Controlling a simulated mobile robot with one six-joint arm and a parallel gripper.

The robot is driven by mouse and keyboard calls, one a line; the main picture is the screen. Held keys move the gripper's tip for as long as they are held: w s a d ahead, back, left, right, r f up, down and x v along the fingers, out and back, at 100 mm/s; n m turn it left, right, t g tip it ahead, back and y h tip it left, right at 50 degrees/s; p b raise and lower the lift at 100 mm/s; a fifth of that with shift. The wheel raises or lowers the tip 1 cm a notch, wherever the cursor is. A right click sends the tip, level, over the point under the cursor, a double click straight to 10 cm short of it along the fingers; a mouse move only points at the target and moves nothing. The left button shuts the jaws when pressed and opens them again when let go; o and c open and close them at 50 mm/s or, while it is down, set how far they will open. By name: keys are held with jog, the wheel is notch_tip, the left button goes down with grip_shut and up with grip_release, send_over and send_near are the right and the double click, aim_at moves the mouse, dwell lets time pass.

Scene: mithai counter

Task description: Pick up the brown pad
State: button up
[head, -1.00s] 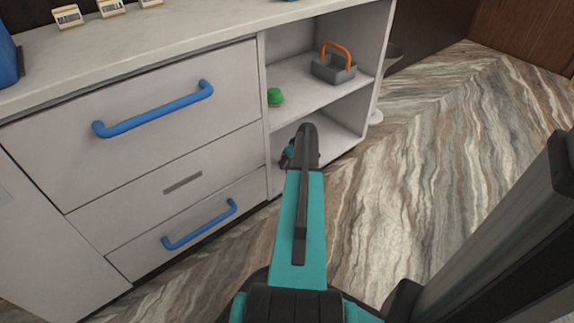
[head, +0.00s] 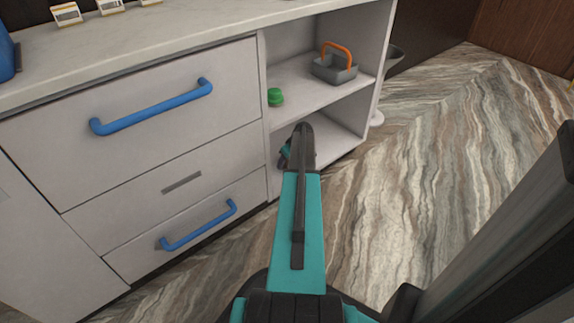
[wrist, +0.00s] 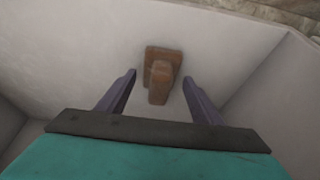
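The brown pad (wrist: 160,57) shows in the wrist view as a reddish-brown block with a raised, handle-like part on a flat rectangular base. It rests on a pale shelf surface. My gripper (wrist: 157,88) is open, its two dark purple fingers apart to the left and right of the pad's near end, with no visible contact. In the head view my arm reaches to the lower shelf compartment of the white counter (head: 190,85); the pad and most of my gripper are hidden there behind the arm.
The lower shelf (head: 345,138) has side walls and an upper shelf above it. A green lidded item (head: 275,97) and a grey basket (head: 335,70) with an orange handle stand on the upper shelf. Blue drawer handles (head: 152,107) stick out to the left. The floor (head: 455,170) to the right is clear.

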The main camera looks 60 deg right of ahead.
jog(key=c, duration=0.9)
jog(key=shift+r, duration=0.15)
jog(key=shift+r+p, duration=0.7)
jog(key=shift+r, duration=0.1)
jog(key=s+a+p, duration=0.2)
jog(key=s, duration=0.6)
jog(key=s+a+p, duration=0.2)
jog(key=s+a, duration=0.1)
jog(key=s, duration=0.6)
jog(key=shift+a+f, duration=0.2)
jog(key=shift+a, duration=0.1)
jog(key=shift+o, duration=1)
jog(key=shift+c, duration=0.5)
